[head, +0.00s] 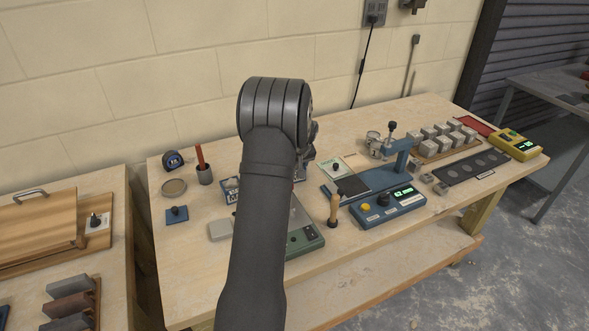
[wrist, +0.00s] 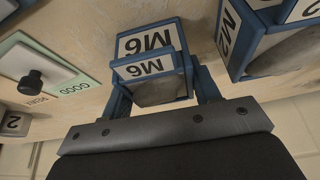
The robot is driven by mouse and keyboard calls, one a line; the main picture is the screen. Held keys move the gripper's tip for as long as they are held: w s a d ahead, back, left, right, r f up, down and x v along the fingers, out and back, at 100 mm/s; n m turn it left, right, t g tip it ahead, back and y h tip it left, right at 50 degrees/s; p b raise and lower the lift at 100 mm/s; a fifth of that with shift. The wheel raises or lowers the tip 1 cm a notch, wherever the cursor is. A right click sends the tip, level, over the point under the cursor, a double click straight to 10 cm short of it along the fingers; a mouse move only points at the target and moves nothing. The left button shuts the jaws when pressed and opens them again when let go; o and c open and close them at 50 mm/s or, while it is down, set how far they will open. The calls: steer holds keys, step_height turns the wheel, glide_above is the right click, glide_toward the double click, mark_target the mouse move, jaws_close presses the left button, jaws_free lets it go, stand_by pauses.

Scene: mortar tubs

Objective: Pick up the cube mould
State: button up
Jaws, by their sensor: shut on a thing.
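In the wrist view a blue cube mould (wrist: 128,70) with white labels reading M6 and a grey filling sits between the fingers of my gripper (wrist: 160,88). The gripper is shut on it, with one finger on each side. I cannot tell whether the mould touches the bench or is raised. In the head view my forearm hides the gripper and this mould. A second blue mould, with a label starting M2 (wrist: 230,28), stands close to the right in the wrist view.
A blue mould (head: 230,189) shows left of my arm in the head view. A green-edged card (head: 337,166) with a black-knobbed piece lies right of the arm. A blue press (head: 386,201) and several grey cubes (head: 443,130) stand farther right.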

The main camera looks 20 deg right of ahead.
step_height(320, 180, up, 5)
steer(key=shift+d+f, duration=0.1)
steer(key=shift+f, duration=0.05)
steer(key=s+d+r, duration=0.5)
steer(key=s+r, duration=0.2)
steer(key=s, duration=0.4)
steer(key=s+a+r, duration=0.3)
steer(key=s+a, duration=0.4)
steer(key=s, duration=0.1)
steer(key=s+a+n, duration=0.1)
steer(key=s+a, duration=0.6)
steer(key=s, duration=0.1)
steer(key=w+a+f, duration=0.2)
steer(key=w, duration=0.1)
steer(key=w+a+f, duration=0.2)
steer(key=w, duration=0.1)
steer(key=w+a+f, duration=0.2)
steer(key=w, duration=0.1)
steer(key=shift+w+a+f, duration=0.15)
steer(key=shift+w+f, duration=0.2)
steer(key=shift+f, duration=2.1)
